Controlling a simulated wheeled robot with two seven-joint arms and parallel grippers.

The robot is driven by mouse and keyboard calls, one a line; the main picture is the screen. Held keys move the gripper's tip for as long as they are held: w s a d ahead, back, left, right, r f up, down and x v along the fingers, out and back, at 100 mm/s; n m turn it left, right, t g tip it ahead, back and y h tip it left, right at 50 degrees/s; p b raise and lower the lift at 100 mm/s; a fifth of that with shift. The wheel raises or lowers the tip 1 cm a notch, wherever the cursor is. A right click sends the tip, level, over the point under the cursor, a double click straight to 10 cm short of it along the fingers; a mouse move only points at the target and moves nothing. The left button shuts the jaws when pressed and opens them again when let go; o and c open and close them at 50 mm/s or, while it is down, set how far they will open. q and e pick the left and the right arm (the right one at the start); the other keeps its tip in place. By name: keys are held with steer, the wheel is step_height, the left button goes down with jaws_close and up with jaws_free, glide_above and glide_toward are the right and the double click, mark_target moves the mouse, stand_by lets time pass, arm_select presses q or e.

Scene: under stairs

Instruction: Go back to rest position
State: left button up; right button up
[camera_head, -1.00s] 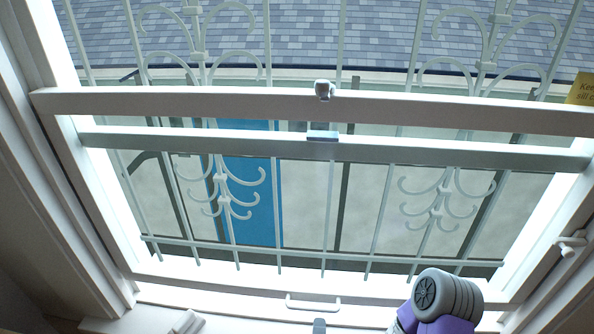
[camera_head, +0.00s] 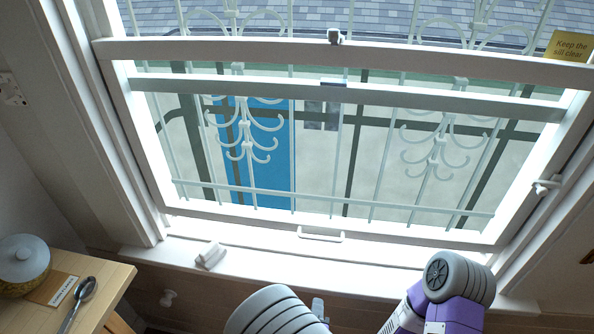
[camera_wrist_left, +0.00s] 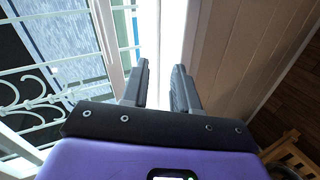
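My left gripper (camera_wrist_left: 160,82) shows in the left wrist view with its two grey fingers apart and nothing between them. Beyond the fingers are a bright white window frame and, on the right, a panelled surface. In the head view, rounded grey and purple links of my arms stand at the bottom centre and bottom right, in front of the sill. A small grey tip at the bottom centre seems to be mine too. My right gripper is not in view.
A white sash window (camera_head: 250,50) with a handle (camera_head: 320,233) fills the head view. A small white block (camera_head: 210,256) is on its sill (camera_head: 180,262). A yellow sign (camera_head: 571,46) is at upper right. A wooden top (camera_head: 108,275) at lower left holds a lidded pot (camera_head: 23,262) and spoon (camera_head: 80,298).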

arm_select(q)
steer(key=s+a+f+m+g, duration=0.3)
steer(key=a+f+m+g, duration=0.5)
steer(key=f, duration=0.6)
steer(key=s+a+f+m+g+h, duration=0.2)
steer(key=s+a+f, duration=0.4)
steer(key=s, duration=0.3)
steer(key=shift+s+a+f+m+g, duration=0.15)
steer(key=shift+f+m+g, duration=0.1)
steer(key=shift+m+g, duration=0.85)
